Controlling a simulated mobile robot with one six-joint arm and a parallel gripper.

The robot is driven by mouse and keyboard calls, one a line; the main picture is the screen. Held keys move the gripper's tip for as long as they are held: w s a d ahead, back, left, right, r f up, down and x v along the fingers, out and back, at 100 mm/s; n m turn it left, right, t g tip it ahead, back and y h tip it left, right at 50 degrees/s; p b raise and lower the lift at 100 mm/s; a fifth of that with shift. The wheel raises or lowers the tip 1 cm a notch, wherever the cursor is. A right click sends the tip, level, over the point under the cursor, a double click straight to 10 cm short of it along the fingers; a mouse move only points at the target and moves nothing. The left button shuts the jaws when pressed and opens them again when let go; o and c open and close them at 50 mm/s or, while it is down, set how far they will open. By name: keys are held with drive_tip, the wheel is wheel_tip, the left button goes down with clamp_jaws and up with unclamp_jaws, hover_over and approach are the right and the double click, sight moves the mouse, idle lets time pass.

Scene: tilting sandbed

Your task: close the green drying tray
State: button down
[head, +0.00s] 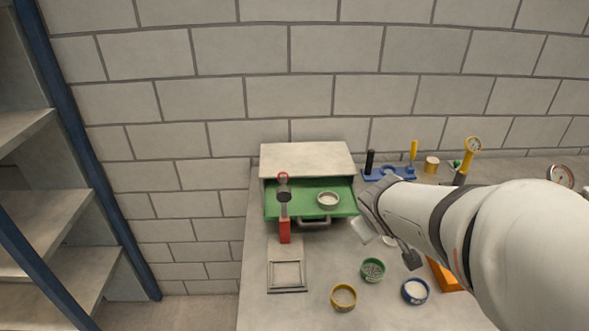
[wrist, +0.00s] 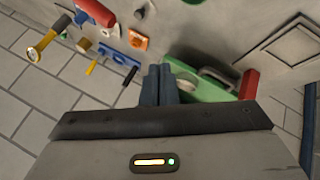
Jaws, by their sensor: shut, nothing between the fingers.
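The green drying tray (head: 285,207) sticks out of the front of a pale cabinet (head: 305,160), with a grey handle (head: 314,222) on its front. A round pale dish (head: 328,200) sits on the tray. My gripper comes in from the right, beside the tray's right side in the head view, where its fingertips are hidden. In the wrist view my gripper (wrist: 157,72) has its two fingers together and empty, beside the green tray (wrist: 210,95). Whether they touch it I cannot tell.
A red-handled tool (head: 285,230) stands at the tray's front left. A square frame (head: 287,275) lies before it. Green (head: 372,269), yellow (head: 343,297) and blue (head: 415,291) round containers stand on the bench. A blue rack (head: 390,174) is right of the cabinet.

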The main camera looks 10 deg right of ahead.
drive_tip(key=w+n+t+y+p, duration=0.1)
drive_tip(key=w+n+t, duration=0.1)
drive_tip(key=w+n, duration=0.2)
drive_tip(key=w+a+f+n+y, duration=0.1)
drive_tip(key=a+f+n+y, duration=0.1)
drive_tip(key=a+f, duration=0.1)
drive_tip(key=w+a+f+n+g+y+b, duration=0.1)
drive_tip(key=a+f+n+y, duration=0.2)
drive_tip(key=f, duration=0.3)
drive_tip(key=w+a+f+n+g+y+b, duration=0.1)
drive_tip(key=a+f+n+y, duration=0.1)
drive_tip(key=a+f+n, duration=0.1)
drive_tip(key=shift+a+f, duration=0.5)
drive_tip(key=shift+f, duration=0.35)
drive_tip(key=w, duration=0.1)
drive_tip(key=w+r+p, duration=0.1)
drive_tip(key=w, duration=0.1)
drive_tip(key=shift+w+d, duration=0.1)
drive_tip(key=shift+w, duration=0.1)
drive_tip(key=shift+w+p, duration=0.3)
drive_tip(key=shift+w, duration=0.1)
